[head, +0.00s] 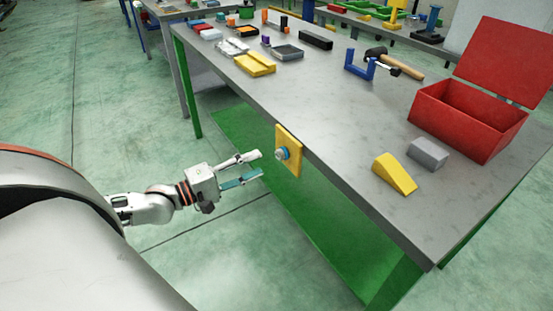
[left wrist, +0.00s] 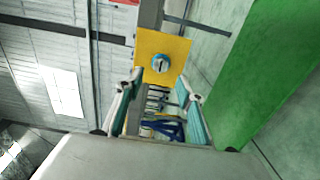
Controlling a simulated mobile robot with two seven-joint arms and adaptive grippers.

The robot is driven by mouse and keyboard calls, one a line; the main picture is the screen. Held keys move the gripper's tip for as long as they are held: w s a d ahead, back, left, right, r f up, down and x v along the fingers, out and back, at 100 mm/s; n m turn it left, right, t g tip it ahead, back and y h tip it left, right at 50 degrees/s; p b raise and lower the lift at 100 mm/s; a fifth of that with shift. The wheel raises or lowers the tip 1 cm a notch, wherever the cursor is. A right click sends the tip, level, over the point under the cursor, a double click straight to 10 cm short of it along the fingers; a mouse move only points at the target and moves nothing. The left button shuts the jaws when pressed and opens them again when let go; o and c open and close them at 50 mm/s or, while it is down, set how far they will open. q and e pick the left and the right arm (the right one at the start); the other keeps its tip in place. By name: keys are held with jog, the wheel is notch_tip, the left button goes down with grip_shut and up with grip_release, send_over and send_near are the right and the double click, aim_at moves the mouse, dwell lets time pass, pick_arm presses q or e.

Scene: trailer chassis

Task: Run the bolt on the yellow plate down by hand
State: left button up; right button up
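The yellow plate (head: 289,151) is fixed upright at the side edge of the grey-topped workbench. A bolt with a round blue and silver head (head: 282,153) sticks out of its face. My left gripper (head: 258,165) is open and empty, with its fingers pointing at the bolt from a short distance. In the left wrist view the yellow plate (left wrist: 178,50) and the bolt (left wrist: 161,63) show beyond the two spread fingertips (left wrist: 160,88). The bolt is not between the fingers. How deep the bolt sits cannot be told. My right gripper is not in view.
The workbench top (head: 330,130) carries an open red box (head: 465,120), a yellow wedge (head: 394,174), a grey block (head: 428,154), a hammer (head: 395,62) and a blue bracket (head: 360,66). A green panel (head: 335,215) lies under the bench edge. The floor around my left arm is clear.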

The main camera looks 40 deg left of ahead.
aim_at(277, 155)
pick_arm(q)
jog(key=shift+b+x, duration=0.7)
jog(key=shift+x, duration=3)
jog(key=shift+c, duration=0.5)
grip_shut()
